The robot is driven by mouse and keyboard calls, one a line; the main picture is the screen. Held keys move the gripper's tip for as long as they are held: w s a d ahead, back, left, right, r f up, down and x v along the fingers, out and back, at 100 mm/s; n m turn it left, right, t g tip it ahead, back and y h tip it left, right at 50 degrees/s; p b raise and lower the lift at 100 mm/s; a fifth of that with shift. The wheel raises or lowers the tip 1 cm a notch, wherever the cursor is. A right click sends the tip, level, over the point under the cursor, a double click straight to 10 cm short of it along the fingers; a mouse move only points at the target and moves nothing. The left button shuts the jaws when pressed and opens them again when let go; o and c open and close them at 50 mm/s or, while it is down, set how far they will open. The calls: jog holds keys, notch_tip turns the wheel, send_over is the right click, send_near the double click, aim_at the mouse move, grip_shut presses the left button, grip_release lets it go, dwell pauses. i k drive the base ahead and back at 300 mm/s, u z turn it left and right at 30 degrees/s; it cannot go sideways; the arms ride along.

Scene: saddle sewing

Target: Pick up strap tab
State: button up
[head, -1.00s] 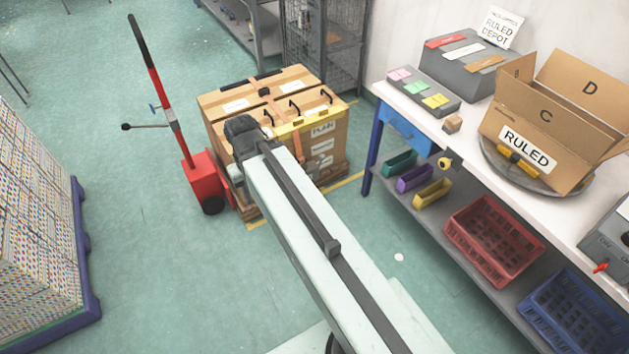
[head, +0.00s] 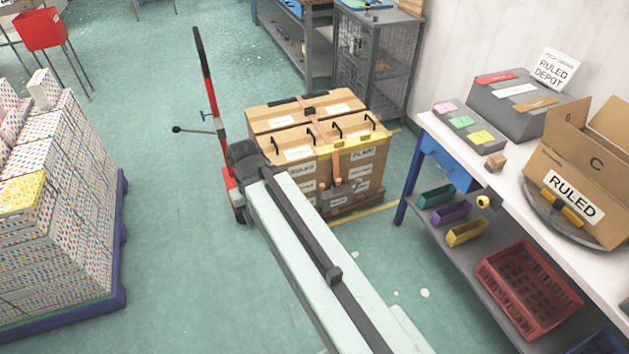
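A stack of brown cartons (head: 290,128) stands on a low pallet beyond my arm, with black handles and white labels. An orange-brown strap (head: 336,162) hangs down its near face, below a yellow band (head: 368,137) along the top edge. A dark grey piece (head: 336,196) shows low on the same face beside the strap. I cannot tell which part is the strap tab. My pale arm reaches from the bottom toward the cartons and ends in a dark joint over their left edge.
A red pallet jack (head: 210,95) stands left of the cartons. A white workbench (head: 513,180) on the right holds a RULED carton (head: 590,165); coloured bins and a red crate (head: 525,290) are below. A pallet of dotted boxes (head: 60,240) stands left. Floor between is clear.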

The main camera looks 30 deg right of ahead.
aim_at(338, 182)
jog(key=u, duration=0.5)
jog(key=i, duration=1.55)
jog(key=z, duration=0.8)
jog(key=k, duration=0.85)
jog(key=z, duration=0.05)
jog(key=i, duration=0.9)
jog(key=u, duration=0.1)
